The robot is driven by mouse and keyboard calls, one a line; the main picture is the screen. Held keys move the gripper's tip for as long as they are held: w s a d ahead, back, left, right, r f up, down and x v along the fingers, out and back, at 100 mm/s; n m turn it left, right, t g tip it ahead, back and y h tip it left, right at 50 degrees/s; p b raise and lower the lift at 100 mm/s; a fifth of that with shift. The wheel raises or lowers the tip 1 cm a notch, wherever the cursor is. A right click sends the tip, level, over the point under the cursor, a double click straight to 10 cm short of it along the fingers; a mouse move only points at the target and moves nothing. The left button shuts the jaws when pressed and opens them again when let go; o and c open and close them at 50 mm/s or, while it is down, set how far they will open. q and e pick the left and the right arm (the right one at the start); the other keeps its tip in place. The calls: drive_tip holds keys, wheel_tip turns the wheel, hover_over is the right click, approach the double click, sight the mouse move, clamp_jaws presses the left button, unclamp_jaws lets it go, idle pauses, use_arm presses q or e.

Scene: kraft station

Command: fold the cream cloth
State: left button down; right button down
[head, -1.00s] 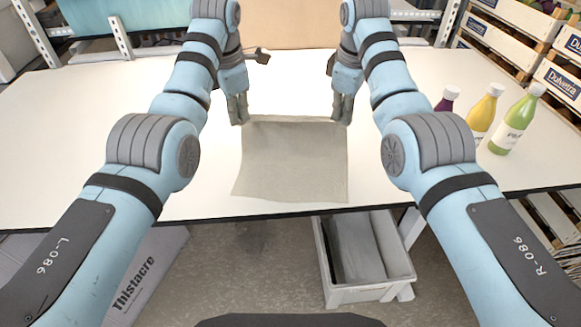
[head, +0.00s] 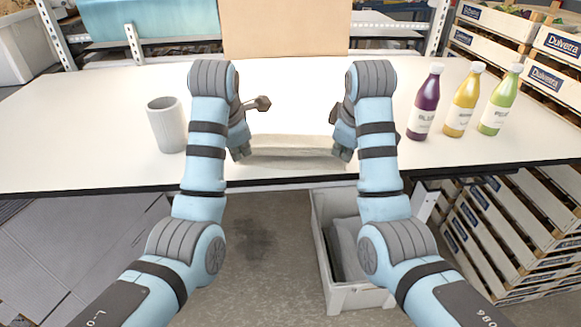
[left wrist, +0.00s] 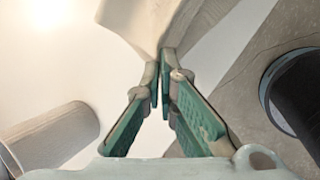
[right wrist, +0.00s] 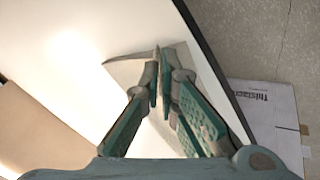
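The cream cloth (head: 290,150) lies near the front edge of the table as a narrow band between my two grippers, with a loose bulge toward the front. My left gripper (head: 243,152) is at its left end, and my right gripper (head: 341,153) is at its right end. In the left wrist view the fingertips (left wrist: 164,68) are closed together on the edge of the cloth (left wrist: 145,22). In the right wrist view the fingertips (right wrist: 157,62) are closed on a corner of the cloth (right wrist: 122,72). The cloth's underside is hidden.
A pale cup (head: 166,126) stands left of my left arm. Purple (head: 425,105), yellow (head: 463,102) and green (head: 499,102) bottles stand at the right. A grey bin (head: 343,296) is on the floor below the front edge.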

use_arm(q)
drive_tip(key=shift+s+f, duration=0.1)
drive_tip(key=shift+f, duration=0.4)
use_arm(e)
drive_tip(key=shift+s+f, duration=0.1)
drive_tip(key=shift+f, duration=0.35)
use_arm(q)
drive_tip(key=shift+w+a+f, duration=0.1)
drive_tip(key=shift+w+f, duration=0.2)
drive_tip(key=shift+w, duration=0.3)
use_arm(e)
drive_tip(key=shift+w+f, duration=0.3)
drive_tip(key=shift+w, duration=0.35)
use_arm(q)
drive_tip(key=c, duration=2.1)
unclamp_jaws()
use_arm(e)
drive_tip(key=c, duration=2)
unclamp_jaws()
drive_tip(key=shift+a, duration=0.1)
drive_tip(key=shift+c, duration=0.2)
use_arm(q)
drive_tip(key=o, duration=0.6)
drive_tip(key=shift+s+r, duration=0.25)
drive_tip(key=shift+s, duration=0.1)
use_arm(e)
drive_tip(key=o, duration=0.5)
drive_tip(key=shift+s+r, duration=0.2)
drive_tip(key=shift+s, duration=0.15)
